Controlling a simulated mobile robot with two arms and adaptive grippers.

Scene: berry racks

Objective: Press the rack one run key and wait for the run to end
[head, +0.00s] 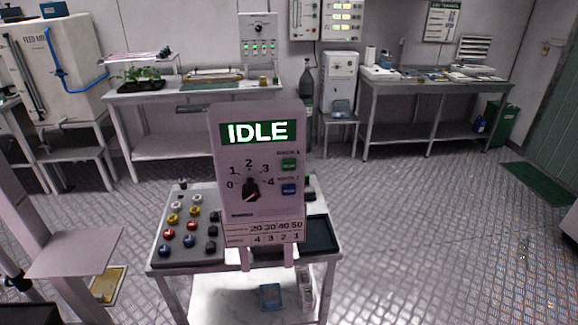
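An upright control panel (258,206) stands on a small cart in the middle of the head view. Its display (258,132) reads IDLE in white on green. A black selector knob (251,190) sits among the numbers 0 to 4 and points up, near 2. A green key (288,165) is at the panel's right side, with a blue key (289,189) below it. The small labels by both keys are too blurred to read, so I cannot tell which is the rack one run key. Neither of my grippers is in view.
The cart (335,257) carries coloured knobs (168,234) at left and a dark tray (320,236) at right. A blue box (270,296) is on its lower shelf. Benches (190,97) (400,88) line the back wall. The floor (430,240) at right is clear.

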